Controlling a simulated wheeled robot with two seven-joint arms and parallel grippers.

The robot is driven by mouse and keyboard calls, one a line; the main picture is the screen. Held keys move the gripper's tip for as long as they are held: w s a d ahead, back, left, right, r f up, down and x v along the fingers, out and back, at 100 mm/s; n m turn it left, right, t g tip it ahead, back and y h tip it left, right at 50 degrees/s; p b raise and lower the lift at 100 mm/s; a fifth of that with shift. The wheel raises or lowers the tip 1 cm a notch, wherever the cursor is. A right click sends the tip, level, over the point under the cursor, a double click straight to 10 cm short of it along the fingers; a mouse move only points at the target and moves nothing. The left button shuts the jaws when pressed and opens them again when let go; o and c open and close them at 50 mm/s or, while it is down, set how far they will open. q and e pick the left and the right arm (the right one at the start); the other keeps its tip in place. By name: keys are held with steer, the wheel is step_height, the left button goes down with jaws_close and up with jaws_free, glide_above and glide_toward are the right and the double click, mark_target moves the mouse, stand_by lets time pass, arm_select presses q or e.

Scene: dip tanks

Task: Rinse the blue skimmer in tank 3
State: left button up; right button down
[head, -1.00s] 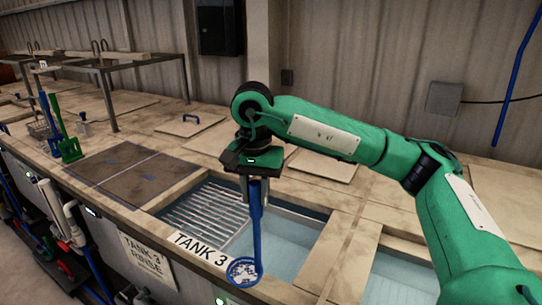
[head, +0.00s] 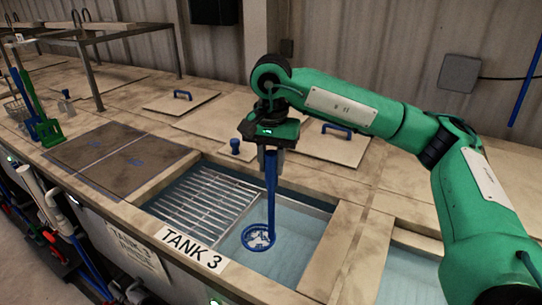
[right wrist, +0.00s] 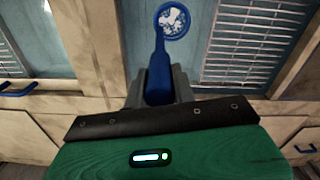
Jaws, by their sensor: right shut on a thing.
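My right gripper (head: 270,158) is shut on the handle of the blue skimmer (head: 271,200), which hangs upright with its ring-shaped head down. The head, with white patches inside its ring, is over the open water of tank 3 (head: 300,232), right of the metal grate. I cannot tell whether it touches the water. In the right wrist view the skimmer (right wrist: 160,70) runs from between the fingers (right wrist: 160,88) to its head over the tank. A "TANK 3" label (head: 194,249) is on the front rim. My left gripper is not in view.
A metal grate (head: 205,205) fills the left part of tank 3. A dark mat (head: 118,158) lies left of it. Lids with blue handles (head: 182,100) lie behind. Green and blue tools (head: 45,125) stand at the far left. Another open tank (head: 405,275) is at the right.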

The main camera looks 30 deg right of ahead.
step_height(320, 180, down, 17)
steer(key=b, duration=1.3)
steer(key=shift+w+r, duration=0.1)
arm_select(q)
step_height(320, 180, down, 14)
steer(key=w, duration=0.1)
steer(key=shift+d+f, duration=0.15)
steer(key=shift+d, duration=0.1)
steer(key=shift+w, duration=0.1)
